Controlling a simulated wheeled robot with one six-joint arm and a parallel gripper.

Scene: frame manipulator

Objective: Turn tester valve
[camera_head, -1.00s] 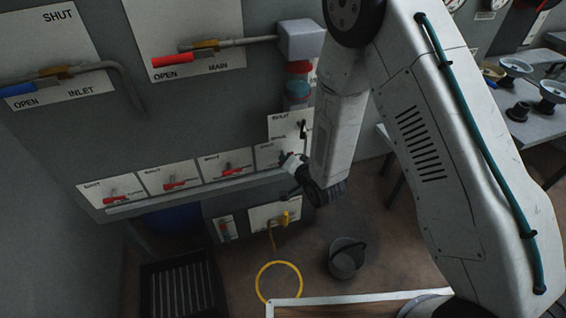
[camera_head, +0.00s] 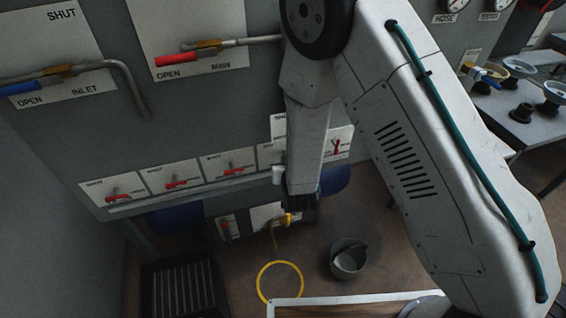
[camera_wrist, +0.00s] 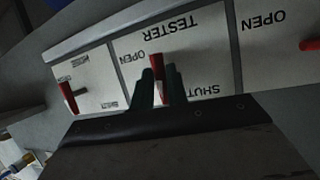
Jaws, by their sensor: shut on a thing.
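The tester valve plate (camera_wrist: 205,48) fills the middle of the wrist view, with TESTER, OPEN and SHUT upside down. Its red handle (camera_wrist: 157,62) stands between the two dark fingers of my gripper (camera_wrist: 160,78), which is shut on it. The handle's tip shows beyond the fingers, beside the word OPEN.
A neighbouring red handle (camera_wrist: 67,96) is close on the left in the wrist view, another (camera_wrist: 308,45) at the right edge. In the head view, a bucket (camera_head: 349,262) and yellow hose (camera_head: 279,283) are on the floor. A table (camera_head: 515,125) stands right.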

